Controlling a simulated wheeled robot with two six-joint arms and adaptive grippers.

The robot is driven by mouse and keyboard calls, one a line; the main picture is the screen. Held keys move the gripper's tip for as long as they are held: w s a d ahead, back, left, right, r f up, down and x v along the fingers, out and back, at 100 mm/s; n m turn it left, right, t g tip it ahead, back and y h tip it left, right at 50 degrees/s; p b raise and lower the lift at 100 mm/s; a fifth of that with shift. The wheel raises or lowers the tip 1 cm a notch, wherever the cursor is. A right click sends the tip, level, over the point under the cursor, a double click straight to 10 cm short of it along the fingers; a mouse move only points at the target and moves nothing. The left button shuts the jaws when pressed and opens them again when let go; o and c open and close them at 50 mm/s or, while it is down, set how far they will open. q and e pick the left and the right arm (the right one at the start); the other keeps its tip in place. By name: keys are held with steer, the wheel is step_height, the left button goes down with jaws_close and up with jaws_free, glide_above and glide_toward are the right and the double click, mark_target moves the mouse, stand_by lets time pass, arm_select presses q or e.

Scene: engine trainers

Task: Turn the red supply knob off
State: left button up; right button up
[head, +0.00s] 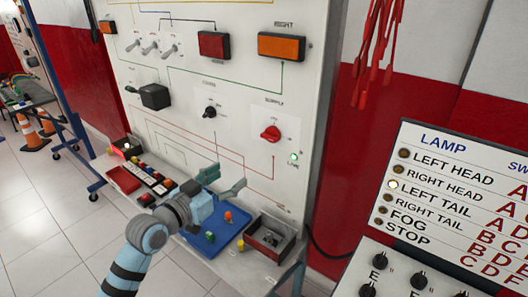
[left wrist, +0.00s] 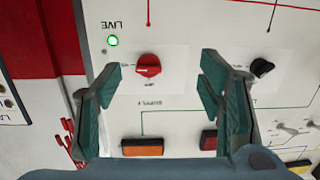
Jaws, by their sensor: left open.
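The red supply knob (head: 271,133) is on the white trainer panel (head: 215,90), under the SUPPLY label. A lit green LIVE lamp (head: 293,157) is to its lower right. My left gripper (head: 232,182) is open and empty, below and left of the knob in the head view. In the left wrist view the red knob (left wrist: 149,66) shows between the open fingers (left wrist: 158,85), nearer the left finger, with clear space around it. The green lamp (left wrist: 113,41) is lit there too. My right gripper is in neither view.
A black knob (head: 210,112) is left of the red one. Below the panel, a shelf carries a blue tray (head: 213,232) with small parts and a metal box (head: 269,237). A lamp board (head: 455,190) stands at right. Red leads (head: 378,50) hang on the wall.

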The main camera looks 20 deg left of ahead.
arm_select(q)
steer(key=m+h, duration=0.1)
glide_toward(267, 137)
steer(key=shift+t, duration=0.4)
steer(key=x, duration=0.8)
steer(key=shift+w+d+f+b, duration=0.25)
steer(key=shift+w+f+b, duration=0.05)
steer(key=shift+f+b, duration=0.1)
steer(key=c, duration=1.1)
steer(key=shift+c, duration=0.2)
